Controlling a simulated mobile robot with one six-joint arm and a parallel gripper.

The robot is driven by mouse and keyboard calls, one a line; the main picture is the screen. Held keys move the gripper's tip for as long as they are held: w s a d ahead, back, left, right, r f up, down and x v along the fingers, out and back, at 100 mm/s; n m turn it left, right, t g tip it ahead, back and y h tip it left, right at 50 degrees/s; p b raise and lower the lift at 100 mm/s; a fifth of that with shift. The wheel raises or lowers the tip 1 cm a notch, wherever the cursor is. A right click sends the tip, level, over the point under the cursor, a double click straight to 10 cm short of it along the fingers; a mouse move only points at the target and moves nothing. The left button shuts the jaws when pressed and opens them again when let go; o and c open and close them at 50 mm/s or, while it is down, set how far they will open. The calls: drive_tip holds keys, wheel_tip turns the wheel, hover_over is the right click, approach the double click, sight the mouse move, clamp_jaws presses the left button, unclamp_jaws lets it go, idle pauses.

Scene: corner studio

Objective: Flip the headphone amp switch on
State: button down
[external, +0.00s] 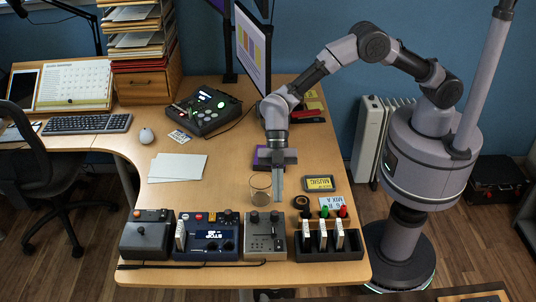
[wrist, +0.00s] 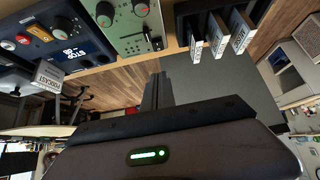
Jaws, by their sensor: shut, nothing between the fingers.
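A grey-beige box with knobs (external: 265,245), which looks like the headphone amp, stands at the table's front edge between a blue unit and a black rack. In the wrist view its panel (wrist: 122,36) shows two knobs with red marks and a small metal lever that looks like the switch (wrist: 153,39). I cannot tell which way the lever is set. My gripper (external: 278,198) points down, shut and empty, behind the box and apart from it. Its closed fingers also show in the wrist view (wrist: 157,78), below the panel in the picture.
A clear glass (external: 260,187) stands just left of my fingers. The blue unit with a STOP display (external: 208,250) is left of the amp; a black rack of labelled cards (external: 343,252) is right. A yellow MUSIC cassette (external: 319,184) and black tape roll (external: 301,202) lie behind the rack.

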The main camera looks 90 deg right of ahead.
drive_tip(key=b, duration=0.2)
hover_over(278, 239)
drive_tip(key=f, duration=0.7)
drive_tip(key=shift+d+f, duration=0.3)
drive_tip(key=shift+d+f+b, duration=0.25)
drive_tip(key=shift+f+b, duration=0.3)
drive_tip(key=shift+f, duration=1.05)
drive_tip(key=shift+d+f, duration=0.1)
drive_tip(key=f+b, duration=0.1)
drive_tip(key=b, duration=0.2)
drive_tip(key=shift+d+f, duration=0.15)
drive_tip(key=shift+s+r, duration=0.1)
drive_tip(key=shift+r, duration=0.2)
